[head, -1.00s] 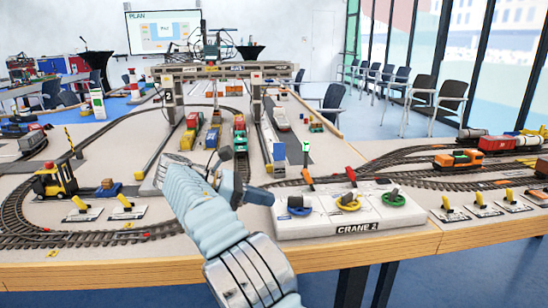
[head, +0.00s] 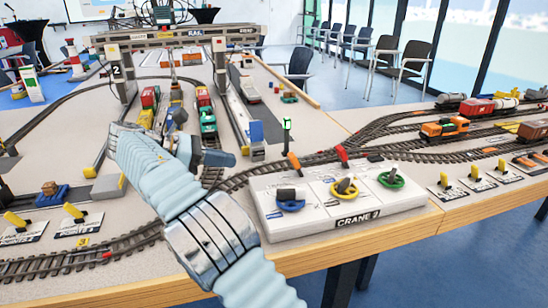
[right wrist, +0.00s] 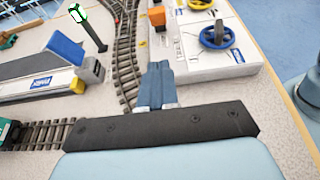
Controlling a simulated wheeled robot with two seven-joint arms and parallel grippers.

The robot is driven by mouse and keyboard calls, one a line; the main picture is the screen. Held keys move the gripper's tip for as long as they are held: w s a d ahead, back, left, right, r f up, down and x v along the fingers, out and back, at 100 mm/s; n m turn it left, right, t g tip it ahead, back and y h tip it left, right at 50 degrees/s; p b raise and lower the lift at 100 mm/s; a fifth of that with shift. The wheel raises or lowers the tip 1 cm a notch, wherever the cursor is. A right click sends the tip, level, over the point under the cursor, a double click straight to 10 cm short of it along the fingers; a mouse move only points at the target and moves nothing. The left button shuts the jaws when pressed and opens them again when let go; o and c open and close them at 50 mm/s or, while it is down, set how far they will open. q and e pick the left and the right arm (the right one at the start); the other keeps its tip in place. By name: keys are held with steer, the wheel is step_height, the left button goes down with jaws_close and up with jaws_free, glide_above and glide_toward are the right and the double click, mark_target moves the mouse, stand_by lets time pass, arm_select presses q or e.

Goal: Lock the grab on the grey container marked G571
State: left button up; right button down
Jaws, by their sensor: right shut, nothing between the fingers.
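My right gripper (head: 228,158) is shut and empty, over the table left of the CRANE 2 panel. In the right wrist view its closed fingers (right wrist: 157,85) appear beside the white panel (right wrist: 200,65). The panel (head: 275,225) carries a blue wheel (head: 290,203), a yellow wheel (head: 344,189) and a green wheel (head: 391,179). Red and orange levers (head: 341,153) stand at its back edge. The gantry crane (head: 170,38) spans the tracks behind. A greyish container (head: 250,93) lies right of the crane; its marking is unreadable. I cannot make out G571 or the grab's lock. My left gripper is out of view.
A green-lit signal post (head: 287,135) stands behind the panel, right of my gripper. Wagons with red and green loads (head: 205,110) stand on the tracks behind my arm. Small yellow-lever switches (head: 475,172) lie to the right. The wooden table edge (head: 400,228) runs along the front.

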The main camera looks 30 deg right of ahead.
glide_toward(297, 166)
steer(key=f, duration=0.1)
steer(key=w+f, duration=0.1)
steer(key=f, duration=0.1)
steer(key=shift+w+d+b, duration=0.15)
steer(key=shift+w+b, duration=0.1)
steer(key=shift+b, duration=0.15)
steer(key=d, duration=0.1)
steer(key=d+r, duration=0.1)
steer(key=d, duration=0.1)
steer(key=shift+s+d+r, duration=0.15)
steer(key=shift+s, duration=0.25)
steer(key=shift+d+r, duration=0.15)
steer(key=shift+d, duration=0.3)
steer(key=shift+s, duration=0.1)
